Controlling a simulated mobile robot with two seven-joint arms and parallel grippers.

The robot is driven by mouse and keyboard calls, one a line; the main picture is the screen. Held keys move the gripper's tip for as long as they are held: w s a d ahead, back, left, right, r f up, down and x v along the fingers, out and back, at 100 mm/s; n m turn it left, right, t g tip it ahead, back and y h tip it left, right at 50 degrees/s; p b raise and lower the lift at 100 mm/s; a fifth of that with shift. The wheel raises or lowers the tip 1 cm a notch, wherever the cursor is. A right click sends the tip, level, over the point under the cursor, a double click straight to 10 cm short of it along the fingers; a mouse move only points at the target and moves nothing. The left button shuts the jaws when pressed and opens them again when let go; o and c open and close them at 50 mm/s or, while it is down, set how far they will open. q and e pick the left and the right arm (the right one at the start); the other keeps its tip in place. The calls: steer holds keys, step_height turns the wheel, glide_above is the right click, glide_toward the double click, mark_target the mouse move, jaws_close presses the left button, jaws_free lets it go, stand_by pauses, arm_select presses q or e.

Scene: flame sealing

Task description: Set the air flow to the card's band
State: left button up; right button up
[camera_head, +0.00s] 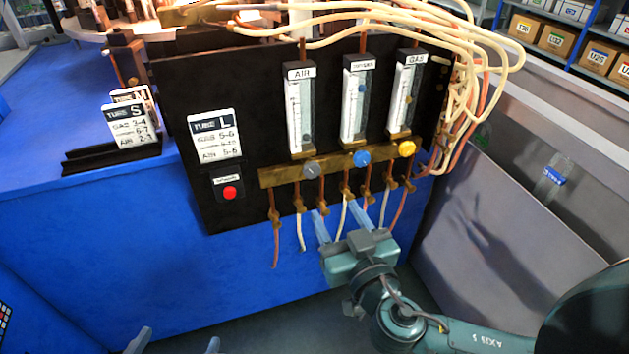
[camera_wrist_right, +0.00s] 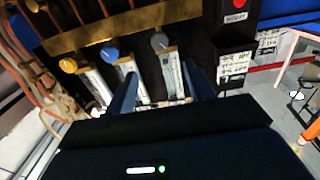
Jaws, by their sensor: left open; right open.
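The air flowmeter (camera_head: 299,108) is the left one of three upright tubes on the black panel. Its grey knob (camera_head: 311,169) sits below it on the brass manifold and also shows in the right wrist view (camera_wrist_right: 159,41). The mounted card (camera_head: 215,138) is headed TUBE L and its air line seems to read 5-6. The air float's exact level is too small to read. My right gripper (camera_head: 338,222) is open and empty, below the manifold, apart from the grey knob. My left gripper (camera_head: 177,343) is open at the bottom edge, far from the panel; only its fingertips show.
A blue knob (camera_head: 361,158) and a yellow knob (camera_head: 406,148) sit right of the grey one. Copper pipes hang below the manifold. A red button (camera_head: 230,193) is under the card. Other cards (camera_head: 133,122) stand in a black holder at left. Pale hoses arch at upper right.

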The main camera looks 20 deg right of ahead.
mark_target(313, 172)
steer(key=w, duration=1.1)
steer(key=shift+w+a, duration=0.2)
steer(key=c, duration=0.9)
steer(key=shift+c, duration=0.3)
steer(key=shift+f, duration=0.1)
